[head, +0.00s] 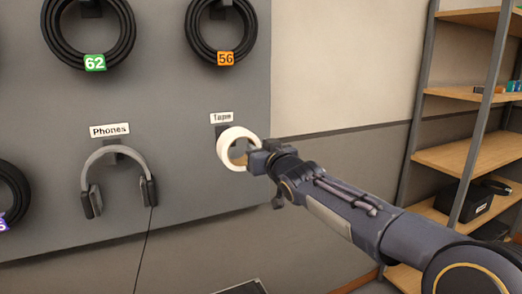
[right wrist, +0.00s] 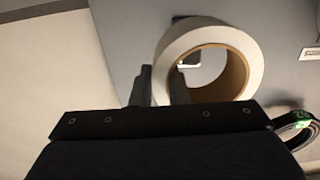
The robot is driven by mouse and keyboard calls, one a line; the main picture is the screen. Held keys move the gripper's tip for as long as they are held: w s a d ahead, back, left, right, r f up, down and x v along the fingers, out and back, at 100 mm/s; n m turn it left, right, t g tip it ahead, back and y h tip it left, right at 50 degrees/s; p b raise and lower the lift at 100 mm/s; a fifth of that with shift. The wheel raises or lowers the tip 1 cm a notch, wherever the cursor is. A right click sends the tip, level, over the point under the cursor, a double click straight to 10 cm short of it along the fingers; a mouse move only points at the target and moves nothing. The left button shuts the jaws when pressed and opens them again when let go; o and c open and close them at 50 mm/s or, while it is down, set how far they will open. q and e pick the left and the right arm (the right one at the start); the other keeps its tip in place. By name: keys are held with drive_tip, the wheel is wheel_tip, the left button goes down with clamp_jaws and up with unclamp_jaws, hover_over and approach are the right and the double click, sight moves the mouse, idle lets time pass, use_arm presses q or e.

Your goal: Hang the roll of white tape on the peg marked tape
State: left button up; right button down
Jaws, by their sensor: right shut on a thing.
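The roll of white tape (head: 225,152) has a brown core and is upright in front of the grey board. My right gripper (head: 252,160) is shut on its right side. In the right wrist view the roll (right wrist: 188,40) stands beyond the gripper (right wrist: 160,88), its open hole showing. The label reading tape (head: 221,117) is on the board just above the roll. A dark bit of the peg (head: 221,130) shows under the label; the roll hides the rest. My left gripper is out of view.
Headphones (head: 115,157) hang left of the roll under a Phones label (head: 110,130). A shelf unit (head: 460,100) stands at the right. The board below the roll is clear.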

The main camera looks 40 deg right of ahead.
drive_tip(key=shift+p+x, duration=0.45)
drive_tip(key=shift+x, duration=1.35)
drive_tip(key=shift+w+d+f+p, duration=0.1)
drive_tip(key=shift+w+d+f, duration=0.25)
drive_tip(key=shift+w, duration=0.65)
drive_tip(key=shift+w+d+f+p, duration=0.1)
drive_tip(key=shift+w+d+f, duration=0.3)
drive_tip(key=shift+w, duration=0.55)
drive_tip(key=shift+w+d+f+p, duration=0.15)
drive_tip(key=shift+w+f, duration=0.3)
drive_tip(key=shift+w, duration=0.55)
drive_tip(key=c, duration=1.3)
unclamp_jaws()
